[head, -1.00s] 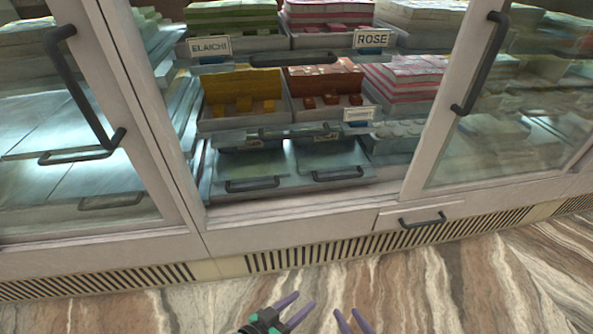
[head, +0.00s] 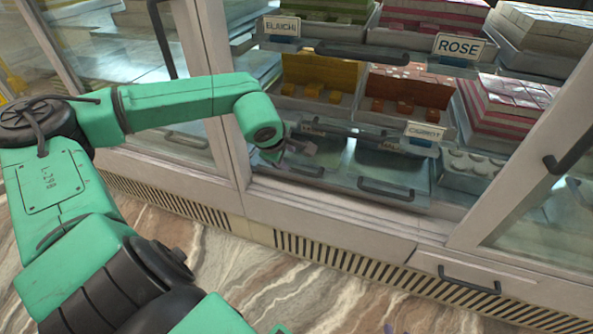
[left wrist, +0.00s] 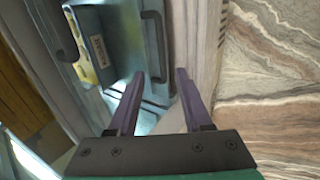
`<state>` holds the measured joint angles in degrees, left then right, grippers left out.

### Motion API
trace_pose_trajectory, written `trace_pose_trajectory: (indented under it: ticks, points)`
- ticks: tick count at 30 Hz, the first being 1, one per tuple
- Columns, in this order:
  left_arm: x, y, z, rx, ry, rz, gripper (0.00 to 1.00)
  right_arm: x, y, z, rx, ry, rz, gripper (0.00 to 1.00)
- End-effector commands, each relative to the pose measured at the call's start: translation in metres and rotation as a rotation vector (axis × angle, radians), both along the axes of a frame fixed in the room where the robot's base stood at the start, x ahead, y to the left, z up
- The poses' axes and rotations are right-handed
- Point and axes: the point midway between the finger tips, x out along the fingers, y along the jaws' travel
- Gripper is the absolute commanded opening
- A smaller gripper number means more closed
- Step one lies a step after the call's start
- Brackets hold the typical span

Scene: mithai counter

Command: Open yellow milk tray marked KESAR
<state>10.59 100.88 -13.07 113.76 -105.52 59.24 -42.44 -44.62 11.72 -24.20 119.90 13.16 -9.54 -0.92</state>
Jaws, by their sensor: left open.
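The yellow sweets (head: 320,72) stand in a tray on the middle shelf of the open case, in the head view. Below them is a small label (head: 313,128), too small and partly hidden to read surely, and a dark handle (head: 304,168) partly behind my gripper. My left gripper (head: 302,149) is open and empty in front of this lower left tray front. In the left wrist view its two purple fingers (left wrist: 155,92) are apart, with a dark handle (left wrist: 157,42) beyond them and a labelled tray front (left wrist: 122,45). Only a purple trace of my right gripper may show at the bottom edge.
An orange-brown sweets tray (head: 408,90) is beside the yellow one, with a second handle (head: 386,189) below it. The ROSE tray (head: 460,45) is above right. The case's white post (head: 222,130) stands close to my left forearm. Striped marble floor (head: 190,245) lies below.

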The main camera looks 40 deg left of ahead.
Motion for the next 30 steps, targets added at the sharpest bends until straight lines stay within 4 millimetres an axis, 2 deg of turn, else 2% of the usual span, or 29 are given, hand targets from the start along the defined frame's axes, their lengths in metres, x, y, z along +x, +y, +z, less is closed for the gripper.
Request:
trace_pose_trajectory:
  ticks: [1, 7, 11, 15, 18, 28, 29, 30]
  points:
    - [0.004, 0.0, -0.015, -0.01, 0.003, 0.003, 0.5, -0.001, 0.0, -0.01, 0.003, 0.0, -0.003, 0.5]
    - [0.018, 0.005, -0.038, -0.016, 0.002, 0.006, 0.5, -0.003, -0.002, -0.035, 0.011, -0.017, -0.019, 0.5]
    - [0.033, 0.009, -0.056, -0.016, -0.003, 0.005, 0.5, -0.003, -0.003, -0.04, 0.017, -0.026, -0.025, 0.5]
    - [0.05, 0.015, -0.085, -0.013, 0.002, 0.005, 0.5, -0.001, -0.002, -0.048, 0.028, -0.041, -0.032, 0.5]
    - [0.058, 0.019, -0.098, -0.01, 0.001, 0.005, 0.5, -0.003, -0.002, -0.056, 0.029, -0.043, -0.035, 0.5]
    - [0.063, 0.021, -0.104, -0.006, 0.001, 0.003, 0.5, -0.002, -0.002, -0.056, 0.033, -0.053, -0.041, 0.5]
    - [0.063, 0.021, -0.104, -0.006, 0.001, 0.003, 0.42, -0.002, -0.002, -0.056, 0.033, -0.053, -0.041, 0.5]
    - [0.063, 0.021, -0.104, -0.006, 0.002, 0.003, 0.27, -0.002, -0.002, -0.056, 0.033, -0.053, -0.041, 0.5]
